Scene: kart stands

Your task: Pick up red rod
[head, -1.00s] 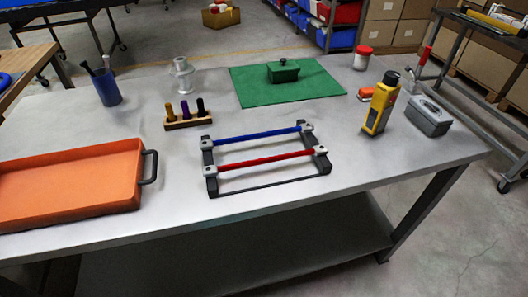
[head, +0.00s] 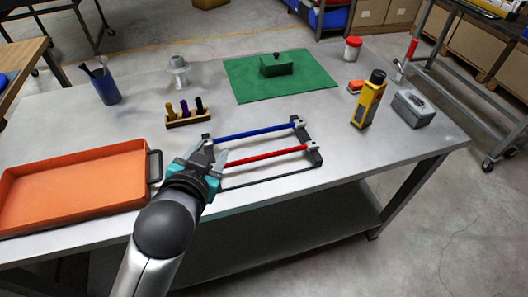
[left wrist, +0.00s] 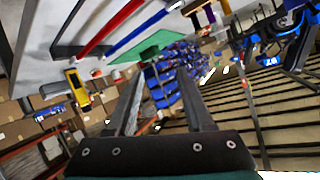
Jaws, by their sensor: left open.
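The red rod (head: 262,157) lies across a black frame (head: 270,180) on the metal table, in front of a parallel blue rod (head: 255,132). My left gripper (head: 208,155) is over the left end of the frame and hides the red rod's left end. Its jaws are open and nothing shows between them. In the left wrist view the two fingers (left wrist: 162,100) stand apart, and the red rod (left wrist: 112,25) and the blue rod (left wrist: 140,33) show near the top. My right gripper is in neither view.
An orange tray (head: 75,188) with a black handle is just left of my gripper. A small holder (head: 188,120) with several pegs stands behind the frame. A green mat (head: 300,85), a yellow tool (head: 369,100) and a grey box (head: 413,108) are farther right.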

